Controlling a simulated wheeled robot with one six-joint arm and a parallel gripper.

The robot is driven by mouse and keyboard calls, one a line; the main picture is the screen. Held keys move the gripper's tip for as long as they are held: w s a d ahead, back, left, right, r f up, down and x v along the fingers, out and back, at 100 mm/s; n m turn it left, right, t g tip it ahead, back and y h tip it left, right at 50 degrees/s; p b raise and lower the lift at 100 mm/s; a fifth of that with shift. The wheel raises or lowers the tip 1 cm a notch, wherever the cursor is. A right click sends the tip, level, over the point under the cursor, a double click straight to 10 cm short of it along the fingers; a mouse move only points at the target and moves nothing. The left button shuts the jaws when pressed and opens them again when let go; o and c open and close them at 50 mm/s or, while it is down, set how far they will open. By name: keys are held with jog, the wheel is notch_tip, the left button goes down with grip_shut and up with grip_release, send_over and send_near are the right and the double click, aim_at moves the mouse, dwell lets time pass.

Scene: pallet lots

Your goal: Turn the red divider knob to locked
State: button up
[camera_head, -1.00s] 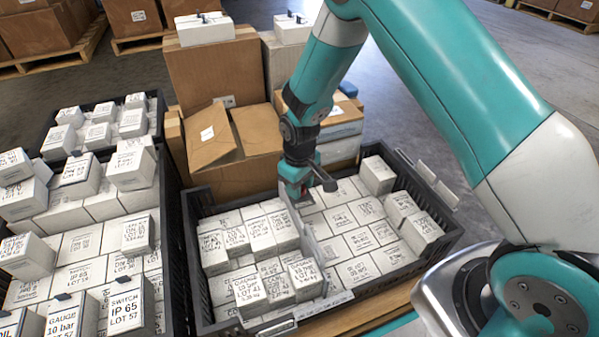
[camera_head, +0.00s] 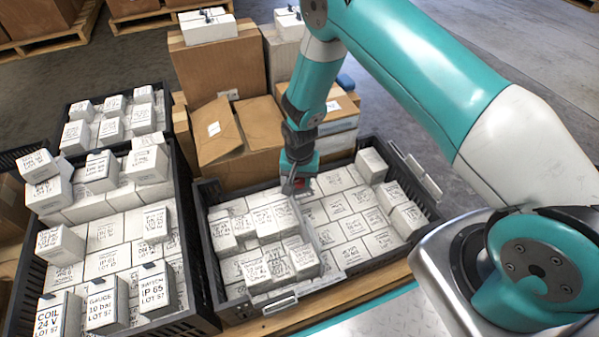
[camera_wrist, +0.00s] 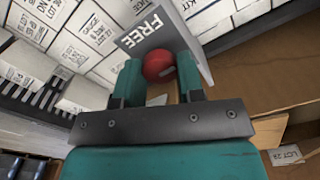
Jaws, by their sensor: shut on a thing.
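The red divider knob (camera_wrist: 158,64) sits between the two fingers of my gripper (camera_wrist: 160,78) in the wrist view, and the gripper is shut on it. A grey plate (camera_wrist: 160,38) marked FREE stands right by the knob. In the head view my gripper (camera_head: 296,186) is at the far end of the divider (camera_head: 313,235), which runs through the black crate (camera_head: 215,292) of white boxes. Only a little red shows there, and the fingers hide most of the knob. I cannot read the knob's turn angle.
White boxes (camera_head: 350,229) fill both sides of the divider. Black crates with stacked boxes (camera_head: 106,231) stand at the left. Cardboard cartons (camera_head: 220,75) rise right behind my gripper. Open floor (camera_head: 480,45) lies at the upper right.

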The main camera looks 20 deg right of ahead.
aim_at(299, 181)
jog(key=m+p, duration=0.3)
jog(key=m, duration=0.3)
jog(key=shift+r, duration=0.15)
jog(key=m+p, duration=0.2)
jog(key=m, duration=0.4)
jog(key=shift+m, duration=0.3)
jog(key=o, duration=0.9)
notch_tip(299, 181, up, 17)
jog(key=p, duration=0.5)
jog(key=shift+r, duration=0.1)
